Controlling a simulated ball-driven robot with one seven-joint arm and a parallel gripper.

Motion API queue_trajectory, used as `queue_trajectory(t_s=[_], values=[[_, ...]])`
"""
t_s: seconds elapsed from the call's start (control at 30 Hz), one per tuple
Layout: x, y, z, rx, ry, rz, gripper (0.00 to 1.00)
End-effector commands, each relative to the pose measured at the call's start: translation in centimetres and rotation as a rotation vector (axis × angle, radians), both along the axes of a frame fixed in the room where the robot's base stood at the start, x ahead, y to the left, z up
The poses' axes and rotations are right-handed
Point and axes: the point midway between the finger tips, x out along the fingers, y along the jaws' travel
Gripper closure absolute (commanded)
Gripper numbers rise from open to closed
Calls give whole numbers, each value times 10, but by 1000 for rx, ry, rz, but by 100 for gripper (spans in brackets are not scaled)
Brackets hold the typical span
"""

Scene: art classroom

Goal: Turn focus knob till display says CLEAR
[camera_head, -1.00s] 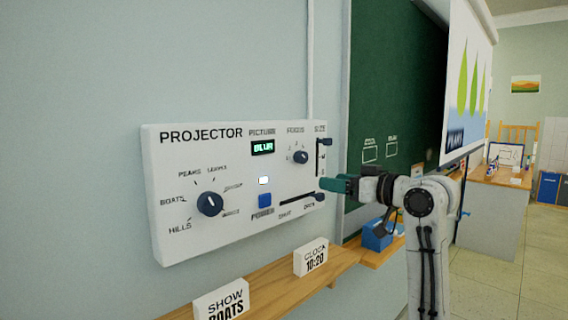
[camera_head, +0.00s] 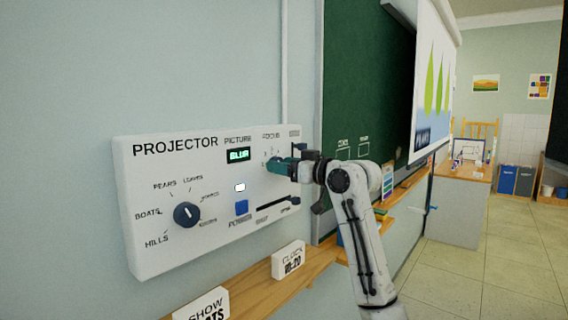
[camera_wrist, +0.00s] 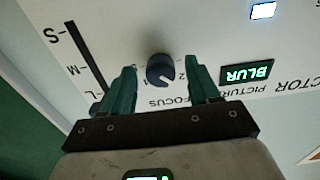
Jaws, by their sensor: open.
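The white projector panel (camera_head: 150,245) is on the wall, with a green-lit display (camera_head: 238,155) that reads BLUR in the wrist view (camera_wrist: 246,72). The focus knob (camera_wrist: 160,69) is small, round and dark with a pale pointer line. In the wrist view it sits between the two green fingers of my gripper (camera_wrist: 161,80), with a gap on each side. In the head view my gripper (camera_head: 279,165) is at the panel's upper right and mostly covers the knob. My gripper is open and holds nothing.
A slider slot (camera_wrist: 85,55) marked S, M, L lies beside the focus knob. The panel also has a larger picture dial (camera_head: 186,215), a blue power button (camera_head: 241,207) and a lower slider (camera_head: 272,202). A wooden shelf (camera_head: 250,277) with white signs runs below.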

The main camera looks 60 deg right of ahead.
Motion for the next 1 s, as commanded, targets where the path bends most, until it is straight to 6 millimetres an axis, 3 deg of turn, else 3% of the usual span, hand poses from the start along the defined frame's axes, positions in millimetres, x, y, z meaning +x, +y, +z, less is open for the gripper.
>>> queue_trajectory(t_s=[0.3, 0.9, 1.0], values=[[3, 0, 0, -1, 0, 0, 39], [3, 0, 0, 0, 0, 0, 95], [3, 0, 0, 2, 0, 0, 95]])
